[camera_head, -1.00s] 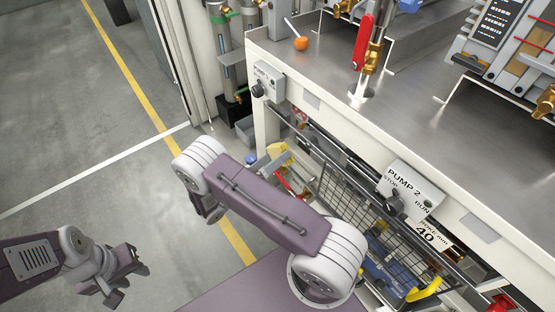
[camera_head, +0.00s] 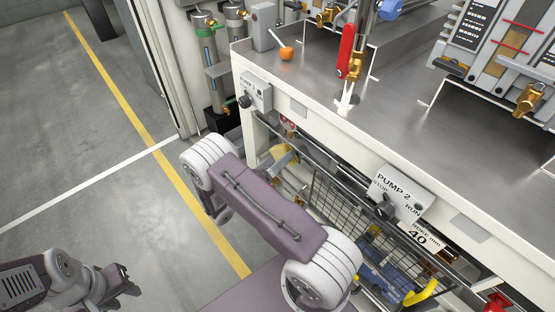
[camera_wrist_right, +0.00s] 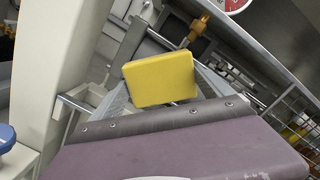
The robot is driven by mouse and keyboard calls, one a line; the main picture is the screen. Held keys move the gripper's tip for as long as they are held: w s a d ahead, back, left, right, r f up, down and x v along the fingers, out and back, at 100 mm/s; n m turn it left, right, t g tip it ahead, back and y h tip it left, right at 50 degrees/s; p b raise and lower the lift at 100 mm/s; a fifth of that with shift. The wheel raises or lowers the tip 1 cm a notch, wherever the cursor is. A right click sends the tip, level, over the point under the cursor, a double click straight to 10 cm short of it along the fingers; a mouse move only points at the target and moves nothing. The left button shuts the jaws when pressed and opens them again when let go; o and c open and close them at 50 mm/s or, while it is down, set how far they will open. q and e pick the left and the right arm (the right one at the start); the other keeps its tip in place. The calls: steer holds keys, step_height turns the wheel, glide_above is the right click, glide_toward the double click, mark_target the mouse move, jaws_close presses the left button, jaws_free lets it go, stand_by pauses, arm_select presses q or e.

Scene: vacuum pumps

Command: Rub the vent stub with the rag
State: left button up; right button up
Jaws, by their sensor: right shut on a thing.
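My right gripper (camera_wrist_right: 166,92) is shut on a yellow, block-shaped thing (camera_wrist_right: 160,79), likely the rag, held between its grey fingers. In the head view the yellow thing (camera_head: 284,158) shows under the bench's front left corner, mostly behind my right arm. A brass-coloured fitting (camera_wrist_right: 198,28) stands beyond it in the right wrist view; I cannot tell whether it is the vent stub, or whether the yellow thing touches anything. My left gripper (camera_head: 124,283) is at the lower left over the floor, away from the bench; its opening is unclear.
The steel bench (camera_head: 330,130) carries an orange thing (camera_head: 286,54) with a white stick, a red-handled valve (camera_head: 346,50) and pump equipment.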

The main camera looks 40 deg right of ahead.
steer(key=shift+d+p, duration=0.35)
steer(key=shift+d, duration=0.65)
